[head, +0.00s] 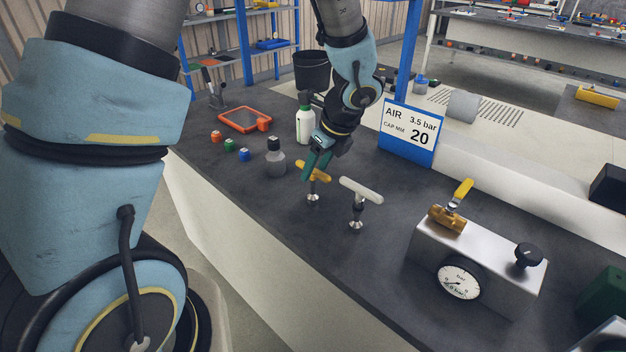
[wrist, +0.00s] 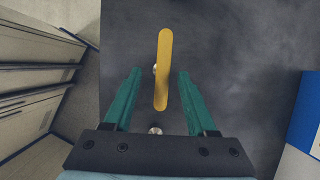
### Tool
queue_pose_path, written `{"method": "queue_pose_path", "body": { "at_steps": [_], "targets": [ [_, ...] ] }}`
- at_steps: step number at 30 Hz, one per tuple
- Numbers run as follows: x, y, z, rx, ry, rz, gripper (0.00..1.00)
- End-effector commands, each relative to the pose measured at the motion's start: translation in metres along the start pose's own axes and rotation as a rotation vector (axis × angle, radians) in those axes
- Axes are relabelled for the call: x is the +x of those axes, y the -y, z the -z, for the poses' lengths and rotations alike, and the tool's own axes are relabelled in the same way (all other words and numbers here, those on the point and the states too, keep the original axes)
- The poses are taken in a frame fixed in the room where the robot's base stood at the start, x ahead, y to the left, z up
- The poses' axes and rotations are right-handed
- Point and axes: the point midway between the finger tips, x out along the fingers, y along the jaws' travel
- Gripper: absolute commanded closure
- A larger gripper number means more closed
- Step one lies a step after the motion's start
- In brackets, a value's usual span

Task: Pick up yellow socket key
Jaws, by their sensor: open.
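The yellow socket key (head: 314,174) stands upright on the dark bench, its T-handle on top and its metal foot on the bench. My gripper (head: 315,164) is right at its handle in the head view, with green fingers. In the wrist view the yellow handle (wrist: 163,70) lies lengthwise between the two open fingers (wrist: 158,75), with a gap on each side. The fingers do not grip it. A second key with a white handle (head: 361,190) stands just to its right.
A blue-edged sign (head: 409,132) is behind to the right. A metal gauge block (head: 475,265) with a yellow lever is at right. The bench front is clear.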

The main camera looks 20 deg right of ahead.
Motion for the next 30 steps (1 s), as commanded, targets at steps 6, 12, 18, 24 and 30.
{"method": "queue_pose_path", "body": {
  "at_steps": [6,12,18,24,30],
  "targets": [
    [0.016,0.000,0.000,-0.001,-0.001,-0.002,0.43],
    [0.040,0.003,-0.001,-0.001,-0.001,-0.004,0.43],
    [0.062,0.003,-0.001,-0.003,-0.001,-0.002,0.43],
    [0.064,0.004,-0.001,-0.004,-0.001,0.000,0.43],
    [0.064,0.004,-0.001,-0.004,-0.001,0.000,0.58]
  ]
}}
